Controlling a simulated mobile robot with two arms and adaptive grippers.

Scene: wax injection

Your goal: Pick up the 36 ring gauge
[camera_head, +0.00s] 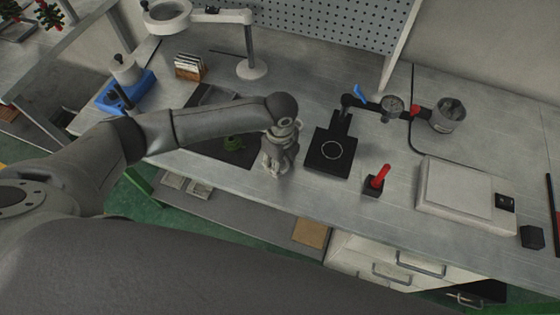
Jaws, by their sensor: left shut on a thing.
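My left gripper (276,168) hangs low over the front part of the grey bench, fingers pointing down. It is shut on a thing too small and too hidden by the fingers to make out. I cannot make out any number 36 or tell for sure which thing is the ring gauge. A thin pale ring (332,151) shows on a black square plate (325,166) just right of my gripper, apart from it. My right gripper is not in view.
A dark mat with a green piece (233,143) lies left of the gripper. A red-handled tool (379,177) on a black block, a metal cup (448,115) and a white flat device (465,195) stand to the right. A magnifier lamp (252,69) stands behind.

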